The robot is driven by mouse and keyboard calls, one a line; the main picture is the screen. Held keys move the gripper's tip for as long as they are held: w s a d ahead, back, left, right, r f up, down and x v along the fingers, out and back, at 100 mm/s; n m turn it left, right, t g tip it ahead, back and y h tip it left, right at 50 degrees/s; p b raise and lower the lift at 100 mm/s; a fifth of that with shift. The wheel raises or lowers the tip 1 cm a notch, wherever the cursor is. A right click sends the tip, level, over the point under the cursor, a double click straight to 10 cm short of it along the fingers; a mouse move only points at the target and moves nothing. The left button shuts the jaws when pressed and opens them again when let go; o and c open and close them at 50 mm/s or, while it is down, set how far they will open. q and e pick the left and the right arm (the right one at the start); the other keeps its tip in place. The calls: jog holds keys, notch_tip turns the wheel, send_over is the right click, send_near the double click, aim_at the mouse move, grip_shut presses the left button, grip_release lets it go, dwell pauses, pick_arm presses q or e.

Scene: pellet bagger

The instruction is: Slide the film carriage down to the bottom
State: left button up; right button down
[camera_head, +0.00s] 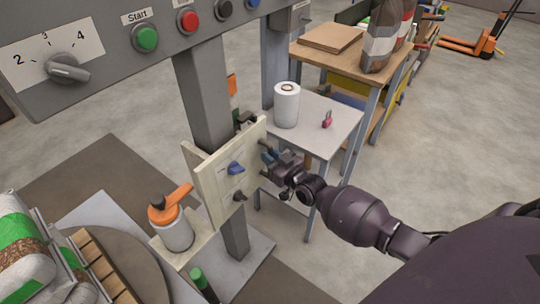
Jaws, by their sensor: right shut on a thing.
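The film carriage (212,190) is a cream plate assembly on the grey upright column (203,100). It carries a blue knob and a dark knob on its face. The exact part held is hidden by the fingers. My left gripper is out of view.
A control panel (115,50) with a dial and Start button spans the upper left. A small grey table (318,112) with a white roll and a pink item stands behind the gripper. Filled bags (22,248) sit at lower left. A green-capped post (199,278) rises below the carriage.

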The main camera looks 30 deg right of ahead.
jog(key=f+b, duration=0.1)
jog(key=f, duration=0.2)
jog(key=f+b, duration=0.1)
jog(key=f, duration=0.2)
jog(key=f+b, duration=0.2)
jog(key=f, duration=0.2)
jog(key=shift+s+f, duration=0.1)
jog(key=shift+s, duration=0.15)
jog(key=shift+w+f, duration=0.1)
jog(key=shift+f, duration=0.3)
jog(key=shift+f+b, duration=0.1)
jog(key=shift+b, duration=0.2)
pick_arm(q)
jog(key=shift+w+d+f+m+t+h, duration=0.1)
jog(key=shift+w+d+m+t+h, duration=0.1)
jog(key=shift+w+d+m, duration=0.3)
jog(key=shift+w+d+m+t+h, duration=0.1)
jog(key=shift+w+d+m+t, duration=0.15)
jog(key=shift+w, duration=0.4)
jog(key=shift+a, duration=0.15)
pick_arm(e)
jog(key=c, duration=1.1)
grip_release()
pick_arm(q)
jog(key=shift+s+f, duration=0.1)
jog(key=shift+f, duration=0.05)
pick_arm(e)
jog(key=shift+w, duration=0.1)
jog(key=shift+r, duration=0.2)
